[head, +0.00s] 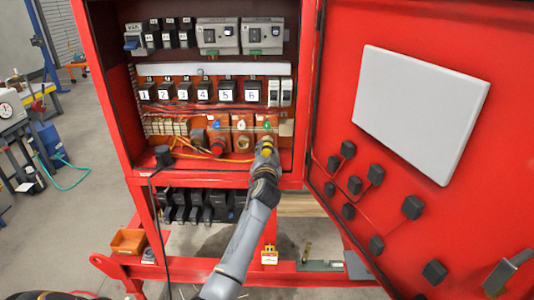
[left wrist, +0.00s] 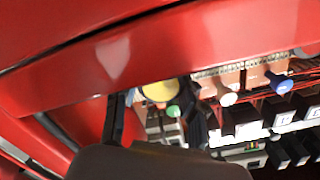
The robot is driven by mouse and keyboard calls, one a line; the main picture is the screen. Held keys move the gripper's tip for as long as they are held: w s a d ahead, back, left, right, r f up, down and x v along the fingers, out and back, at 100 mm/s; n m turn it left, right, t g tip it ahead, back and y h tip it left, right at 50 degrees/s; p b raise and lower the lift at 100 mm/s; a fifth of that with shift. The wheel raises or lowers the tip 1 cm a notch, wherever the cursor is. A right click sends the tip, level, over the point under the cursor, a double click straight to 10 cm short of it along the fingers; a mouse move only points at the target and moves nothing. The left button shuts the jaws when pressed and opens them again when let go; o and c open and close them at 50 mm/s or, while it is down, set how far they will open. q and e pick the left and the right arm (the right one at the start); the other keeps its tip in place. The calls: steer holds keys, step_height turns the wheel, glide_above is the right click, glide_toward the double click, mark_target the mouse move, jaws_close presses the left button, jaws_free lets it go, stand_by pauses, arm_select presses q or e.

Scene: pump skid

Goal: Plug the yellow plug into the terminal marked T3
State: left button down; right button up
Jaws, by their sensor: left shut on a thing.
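My left gripper (head: 266,148) reaches into the red cabinet and is shut on the yellow plug (head: 267,154). In the left wrist view the plug's round yellow face (left wrist: 159,93) shows between the two dark fingers. The gripper is in front of the rightmost of the terminals, under a green knob (head: 267,126); this knob also shows in the left wrist view (left wrist: 173,111). The gripper hides most of that terminal, so I cannot tell whether the plug touches it. The middle terminal (head: 243,143) is under a white knob. No T3 marking is legible. My right gripper is not in view.
A red plug (head: 217,148) is at the terminal left of the middle one. A black plug (head: 163,153) with a black cable is at the cabinet's left. A yellow cable runs along the cabinet floor. The open red door (head: 410,215) stands close on the right.

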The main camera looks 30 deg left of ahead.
arm_select(q)
steer(key=shift+b+x, duration=0.5)
steer(key=shift+x, duration=0.35)
steer(key=shift+r, duration=0.1)
steer(key=c, duration=0.7)
jaws_free()
steer(key=v, duration=1.2)
